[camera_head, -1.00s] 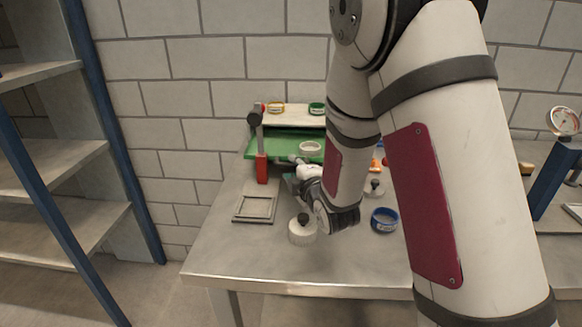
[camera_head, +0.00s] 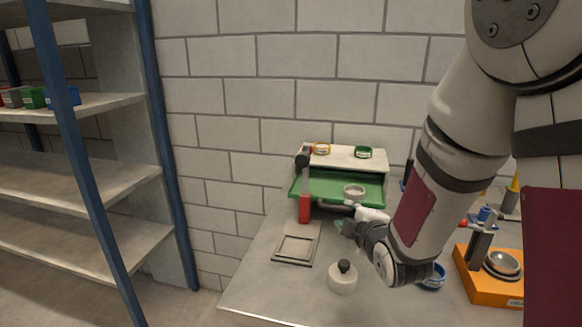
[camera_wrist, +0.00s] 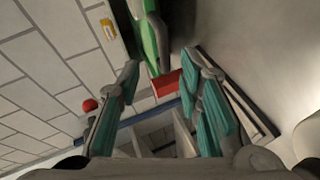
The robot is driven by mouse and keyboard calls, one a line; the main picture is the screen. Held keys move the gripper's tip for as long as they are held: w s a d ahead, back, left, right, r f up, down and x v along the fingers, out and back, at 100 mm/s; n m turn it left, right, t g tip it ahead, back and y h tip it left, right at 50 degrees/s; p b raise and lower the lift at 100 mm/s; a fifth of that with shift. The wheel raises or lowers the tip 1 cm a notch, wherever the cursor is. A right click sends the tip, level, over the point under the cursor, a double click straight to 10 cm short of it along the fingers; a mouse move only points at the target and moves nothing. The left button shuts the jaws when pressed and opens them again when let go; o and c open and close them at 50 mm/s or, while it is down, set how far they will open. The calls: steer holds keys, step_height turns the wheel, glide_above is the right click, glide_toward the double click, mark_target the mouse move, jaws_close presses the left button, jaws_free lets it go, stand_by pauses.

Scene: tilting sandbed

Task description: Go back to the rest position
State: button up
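My gripper (camera_head: 345,226) hangs over the steel table (camera_head: 262,290), in front of the green tilting tray (camera_head: 345,188). In the wrist view my gripper (camera_wrist: 160,105) has its two teal-padded fingers spread apart, with nothing between them. A grey ring (camera_head: 354,190) sits on the green tray. A white round weight with a black knob (camera_head: 343,281) stands on the table below my gripper. A flat grey square frame (camera_head: 297,246) lies to its left. A blue ring (camera_head: 433,277) is partly hidden behind my wrist.
A red and black post (camera_head: 304,195) stands at the tray's left edge. Yellow (camera_head: 321,149) and green (camera_head: 363,152) rings lie on the pale shelf behind. An orange stand with a metal bowl (camera_head: 493,275) is at the right. A blue-framed shelf rack (camera_head: 75,130) stands at the left.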

steer(key=s+r+m+g+p, duration=0.2)
steer(key=s+r+m+g, duration=0.3)
steer(key=s, duration=1.3)
steer(key=s+d+r+m+g+p, duration=0.1)
steer(key=s+r+m+g+p, duration=0.2)
steer(key=s+r+m, duration=0.6)
steer(key=s+m+g, duration=0.1)
steer(key=s+g, duration=0.1)
steer(key=s, duration=0.7)
steer(key=shift+s+d+r+m+h+p, duration=0.2)
steer(key=shift+m+h+p, duration=0.1)
steer(key=shift+m+h, duration=0.1)
